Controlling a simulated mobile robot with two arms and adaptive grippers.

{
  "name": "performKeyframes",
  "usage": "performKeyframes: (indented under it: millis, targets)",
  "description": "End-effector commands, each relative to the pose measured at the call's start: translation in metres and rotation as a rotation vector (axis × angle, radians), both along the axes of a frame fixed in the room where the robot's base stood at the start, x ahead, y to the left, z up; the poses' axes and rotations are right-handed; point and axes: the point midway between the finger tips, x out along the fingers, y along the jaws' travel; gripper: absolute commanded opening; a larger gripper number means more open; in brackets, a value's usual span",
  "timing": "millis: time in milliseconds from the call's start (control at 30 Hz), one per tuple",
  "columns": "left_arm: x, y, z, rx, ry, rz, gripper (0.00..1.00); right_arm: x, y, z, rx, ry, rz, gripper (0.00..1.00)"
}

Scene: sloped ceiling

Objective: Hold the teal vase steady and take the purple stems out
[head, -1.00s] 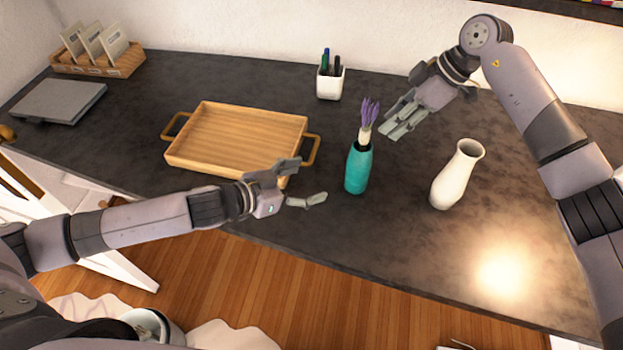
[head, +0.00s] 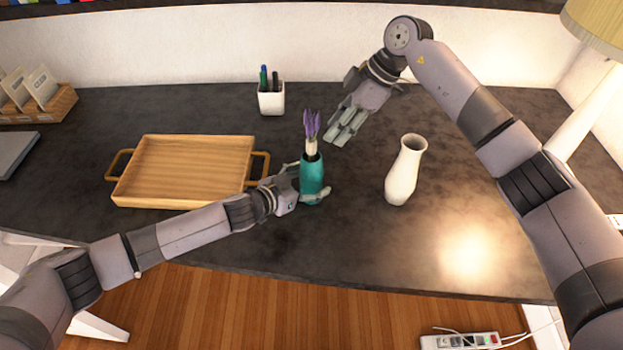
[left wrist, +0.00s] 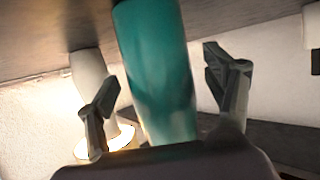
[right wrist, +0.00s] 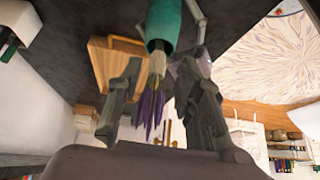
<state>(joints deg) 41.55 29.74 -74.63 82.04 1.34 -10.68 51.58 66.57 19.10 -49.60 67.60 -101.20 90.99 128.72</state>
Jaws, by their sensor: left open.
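The teal vase (head: 312,185) stands upright on the dark counter. The purple stems (head: 312,125) stick up out of its neck. My left gripper (head: 311,179) is open, its fingers on either side of the vase body. In the left wrist view the vase (left wrist: 158,70) fills the space between the fingers, with gaps visible on both sides. My right gripper (head: 337,132) is above and to the right of the stems, empty. In the right wrist view its fingers are apart, and the stems (right wrist: 150,108) show between them, farther off.
A white vase (head: 404,172) stands to the right of the teal one. A wooden tray (head: 185,168) lies to the left. A white pen cup (head: 271,98) stands behind. The counter's front edge is close, with bare counter between the vases.

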Motion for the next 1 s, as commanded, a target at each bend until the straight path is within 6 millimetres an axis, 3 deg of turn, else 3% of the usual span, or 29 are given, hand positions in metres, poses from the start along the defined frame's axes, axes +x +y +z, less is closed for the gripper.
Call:
performKeyframes:
  millis: [467, 1000]
  targets:
    - [0.0087, -0.0087, -0.0046, 0.000, -0.001, -0.001, 0.76, 0.0000, 0.0001, 0.0000, 0.000, 0.000, 0.000, 0.33]
    - [0.0085, -0.0084, -0.0045, 0.000, -0.001, -0.001, 0.40, 0.0000, 0.0001, 0.0000, 0.000, 0.000, 0.000, 0.33]
